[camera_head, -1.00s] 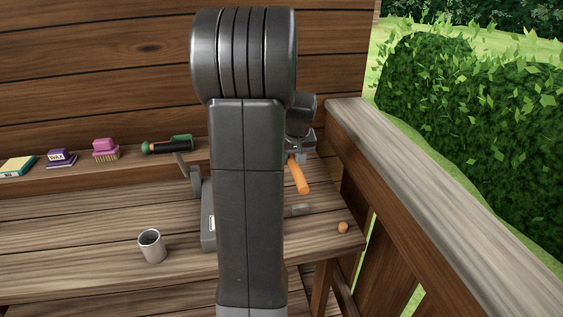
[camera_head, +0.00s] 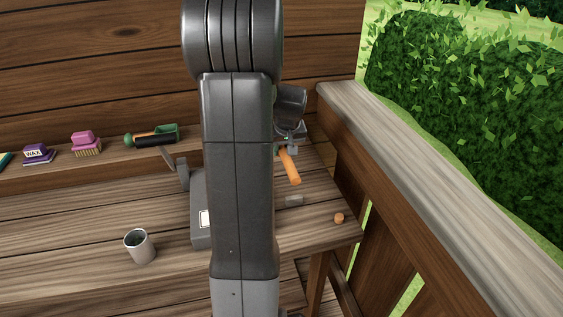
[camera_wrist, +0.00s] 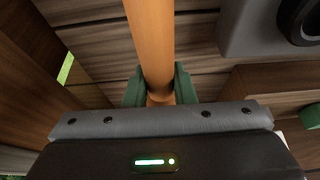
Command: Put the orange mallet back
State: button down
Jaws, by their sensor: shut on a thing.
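The orange mallet's handle (camera_head: 290,167) shows to the right of my arm in the head view, slanting down to the right above the bench. In the wrist view the orange handle (camera_wrist: 151,45) runs up from between the two green fingertips of my gripper (camera_wrist: 160,87). My gripper is shut on the handle. The mallet's head is not clearly seen in either view. My arm hides the middle of the bench in the head view.
A grey cup (camera_head: 140,246) stands on the bench (camera_head: 80,220). A back ledge holds a wax box (camera_head: 38,154), a pink brush (camera_head: 86,144) and a green-handled tool (camera_head: 150,135). A small orange knob (camera_head: 339,218) sits near the right edge, by the wooden railing (camera_head: 430,190).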

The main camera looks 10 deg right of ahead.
aim_at(285, 156)
jog(key=shift+f, duration=2.4)
jog(key=shift+f, duration=0.2)
jog(key=c, duration=1.2)
grip_release()
jog(key=v, duration=1.3)
jog(key=shift+s+a+r, duration=0.15)
jog(key=shift+a+r, duration=0.15)
jog(key=shift+r, duration=0.05)
